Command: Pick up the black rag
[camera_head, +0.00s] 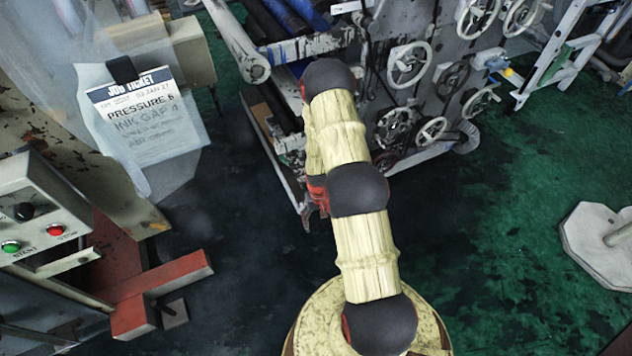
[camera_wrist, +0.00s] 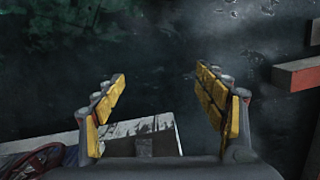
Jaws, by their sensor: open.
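My gripper (camera_wrist: 160,76) is open in the wrist view, its two yellow-padded fingers spread apart with nothing between them but dark floor beyond. In the head view only a small part of its red and dark end shows beside my arm, left of the middle. I cannot make out a black rag for sure in either view. A small black piece (camera_head: 122,69) sits at the top of the job ticket (camera_head: 148,115) in the head view and looks like a clip.
A printing machine with handwheels (camera_head: 408,65) stands at the top. A control box (camera_head: 40,205) and a red beam (camera_head: 160,285) are at left; the beam also shows in the wrist view (camera_wrist: 298,73). A pale stand base (camera_head: 600,240) is at right. Dark green floor (camera_head: 500,230) lies open between.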

